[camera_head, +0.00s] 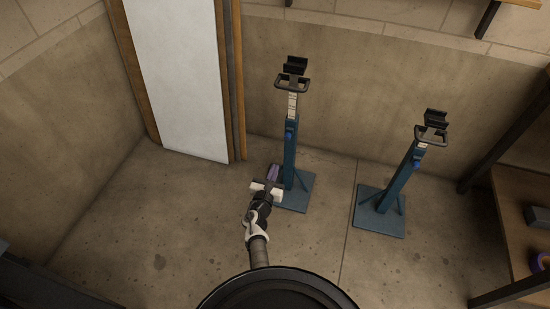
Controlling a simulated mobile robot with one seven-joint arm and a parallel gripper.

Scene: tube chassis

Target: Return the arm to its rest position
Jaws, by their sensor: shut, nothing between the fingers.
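My arm reaches up from the bottom centre of the head view. My gripper (267,188) is at its far end, a white crosspiece with dark parts, and is shut and empty. From this view it appears just left of the base of the nearer blue stand (290,160). A small purple-grey shape (273,172) shows right beyond the gripper; I cannot tell what it is or whether they touch.
A second blue stand (398,185) stands to the right. Both have square base plates and black V-shaped tops. A white panel (178,75) in a wooden frame leans at the back wall. Shelving (525,190) with a purple ring (540,262) is at right. Floor at left is clear.

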